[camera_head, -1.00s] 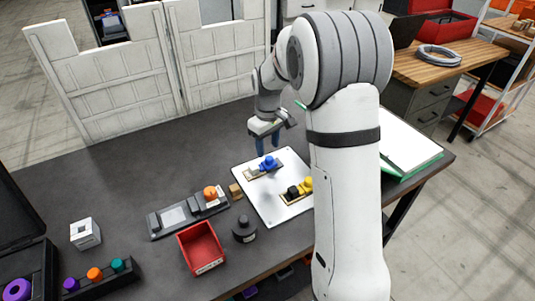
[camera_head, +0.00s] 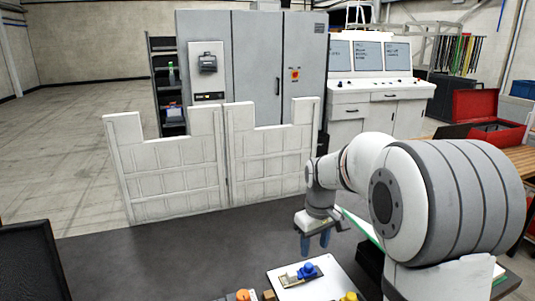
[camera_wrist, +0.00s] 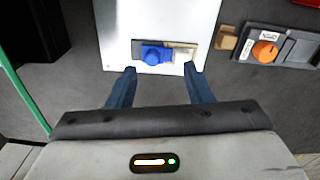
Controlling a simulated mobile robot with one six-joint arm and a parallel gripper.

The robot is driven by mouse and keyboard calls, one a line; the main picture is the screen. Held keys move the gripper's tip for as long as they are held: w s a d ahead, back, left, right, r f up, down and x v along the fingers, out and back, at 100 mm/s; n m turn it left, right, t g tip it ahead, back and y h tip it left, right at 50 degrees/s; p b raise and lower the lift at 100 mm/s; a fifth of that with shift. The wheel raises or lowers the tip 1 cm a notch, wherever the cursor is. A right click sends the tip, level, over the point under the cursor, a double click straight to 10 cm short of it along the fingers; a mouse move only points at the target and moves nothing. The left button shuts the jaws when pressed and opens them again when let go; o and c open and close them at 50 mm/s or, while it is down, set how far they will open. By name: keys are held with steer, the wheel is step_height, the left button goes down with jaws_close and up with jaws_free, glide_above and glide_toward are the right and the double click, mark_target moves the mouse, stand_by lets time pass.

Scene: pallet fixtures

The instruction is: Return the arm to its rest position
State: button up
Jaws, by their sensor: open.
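My gripper (camera_head: 315,247) hangs above the dark table, just behind the white plate (camera_head: 285,292). Its two blue fingers are apart with nothing between them; they also show in the wrist view (camera_wrist: 160,82). A blue part (camera_head: 308,270) sits on a small fixture on the plate, clear of the fingertips. In the wrist view the blue part (camera_wrist: 152,54) lies just ahead of the fingers. My arm is bent, reaching out over the table from the right.
White low panels (camera_head: 170,170) stand behind the table. A yellow part (camera_head: 349,297) is on the plate. A device with an orange knob (camera_wrist: 264,50) lies beside the plate, with a small tan block (camera_wrist: 226,40) between. The table left of my gripper is clear.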

steer(key=s+r+m+t, duration=0.1)
steer(key=s+m, duration=0.1)
steer(key=s, duration=1)
steer(key=s+d+r+m+t, duration=0.1)
steer(key=s+r+m, duration=0.1)
steer(key=s, duration=0.9)
steer(key=shift+s+r+m+t, duration=0.2)
steer(key=shift+s+m+t, duration=0.15)
steer(key=shift+m, duration=0.45)
